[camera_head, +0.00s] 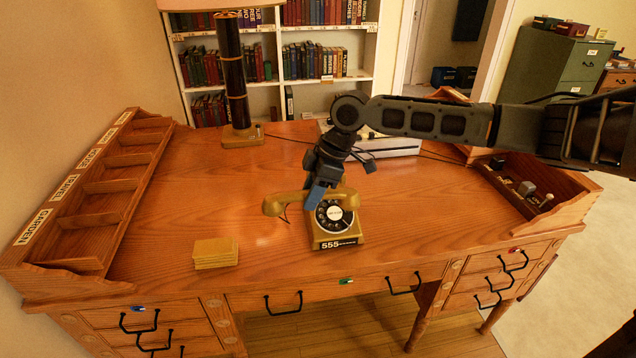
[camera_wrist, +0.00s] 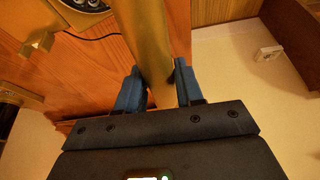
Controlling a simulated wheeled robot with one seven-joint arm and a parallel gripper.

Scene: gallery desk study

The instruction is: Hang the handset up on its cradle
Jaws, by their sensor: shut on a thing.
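The mustard-yellow telephone (camera_head: 345,243) stands on the desk right of centre, with a round dark dial and "555" on its front. My gripper (camera_head: 316,196), with blue fingers, reaches down at the phone's left side. It is shut on the yellow handset (camera_head: 283,205), which lies crosswise. The handset's left end sticks out left of the phone; its right part is partly hidden by my gripper. In the wrist view, the handset (camera_wrist: 149,38) runs between the two fingers (camera_wrist: 158,70), and the phone's dial edge (camera_wrist: 88,5) shows at top left. I cannot tell whether the handset touches the cradle.
A stack of yellowish cards (camera_head: 215,253) lies front left on the wooden desk (camera_head: 180,210). A lamp (camera_head: 235,80) stands at the back. A labelled sorter (camera_head: 105,190) lines the left edge; a tray with small items (camera_head: 525,188) is at right. The desk between is clear.

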